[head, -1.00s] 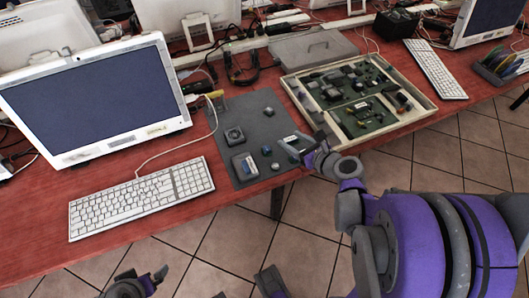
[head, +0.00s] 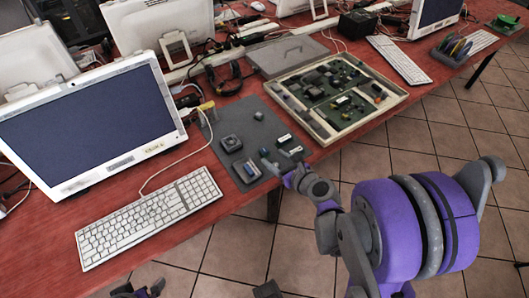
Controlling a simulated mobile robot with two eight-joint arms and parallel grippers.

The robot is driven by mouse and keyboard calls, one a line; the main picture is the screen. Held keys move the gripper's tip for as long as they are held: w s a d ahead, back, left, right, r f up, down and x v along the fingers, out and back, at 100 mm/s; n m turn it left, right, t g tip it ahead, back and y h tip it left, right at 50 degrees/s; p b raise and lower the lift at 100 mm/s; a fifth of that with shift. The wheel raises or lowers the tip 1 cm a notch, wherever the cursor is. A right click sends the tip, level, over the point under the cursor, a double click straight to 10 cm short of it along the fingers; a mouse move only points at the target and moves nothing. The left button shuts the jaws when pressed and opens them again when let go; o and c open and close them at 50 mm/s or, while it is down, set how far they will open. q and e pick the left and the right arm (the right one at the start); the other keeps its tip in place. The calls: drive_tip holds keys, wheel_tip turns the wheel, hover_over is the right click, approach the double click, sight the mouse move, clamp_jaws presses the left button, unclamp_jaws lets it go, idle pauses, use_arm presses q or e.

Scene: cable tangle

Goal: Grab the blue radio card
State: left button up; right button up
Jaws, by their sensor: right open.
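A square fan (head: 231,143) and a small block (head: 258,115) also lie on the mat. A tray of circuit boards (head: 335,92) stands to the right. A white keyboard (head: 150,217) and a monitor (head: 88,125) are on the left, with a cable between.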

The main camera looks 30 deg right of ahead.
sight(263, 148)
drive_tip(key=x, duration=0.6)
drive_tip(key=shift+w+r, duration=0.1)
drive_tip(key=shift+w, duration=0.25)
drive_tip(key=shift+d, duration=0.1)
clamp_jaws()
